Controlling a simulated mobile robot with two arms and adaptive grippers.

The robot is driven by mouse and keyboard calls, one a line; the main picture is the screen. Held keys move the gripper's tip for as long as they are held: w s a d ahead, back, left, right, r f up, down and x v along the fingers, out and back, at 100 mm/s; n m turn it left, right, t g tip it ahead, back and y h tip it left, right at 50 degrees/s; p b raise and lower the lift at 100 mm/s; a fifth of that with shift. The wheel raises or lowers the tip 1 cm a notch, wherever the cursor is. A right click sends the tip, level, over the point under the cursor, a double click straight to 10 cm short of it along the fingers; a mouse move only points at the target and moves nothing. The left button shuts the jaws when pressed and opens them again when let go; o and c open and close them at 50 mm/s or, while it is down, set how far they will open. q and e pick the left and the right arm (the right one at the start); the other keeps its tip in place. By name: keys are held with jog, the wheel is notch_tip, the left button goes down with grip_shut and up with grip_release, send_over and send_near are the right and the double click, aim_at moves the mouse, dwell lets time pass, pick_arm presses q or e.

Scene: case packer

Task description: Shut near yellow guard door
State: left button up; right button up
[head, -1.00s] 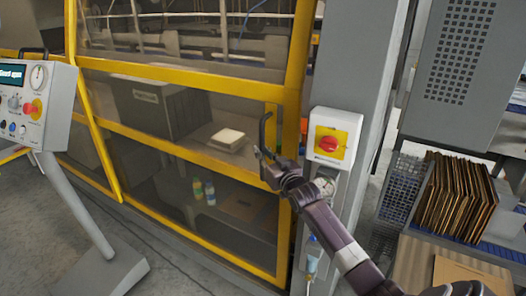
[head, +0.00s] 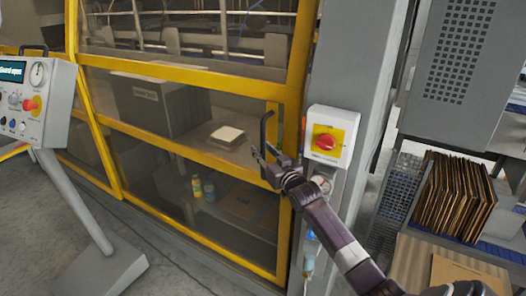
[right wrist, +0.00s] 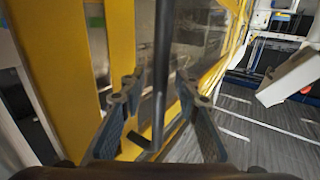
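The near yellow guard door (head: 200,154) has clear panels in a yellow frame. Its right edge lies close to the grey post, and I cannot tell whether a small gap is left. Its dark upright handle (head: 264,132) is near that edge. My right gripper (head: 266,157) is at the lower part of the handle. In the right wrist view the handle bar (right wrist: 161,70) runs between the two fingers of the right gripper (right wrist: 158,88), with space on both sides, so the gripper is open around it. My left gripper is not in view.
Flat cartons (head: 458,197) fill a rack at the right.

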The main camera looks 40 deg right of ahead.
jog(key=s+a, duration=0.2)
jog(key=s, duration=0.9)
jog(key=shift+s+a, duration=0.15)
jog(key=shift+s, duration=0.25)
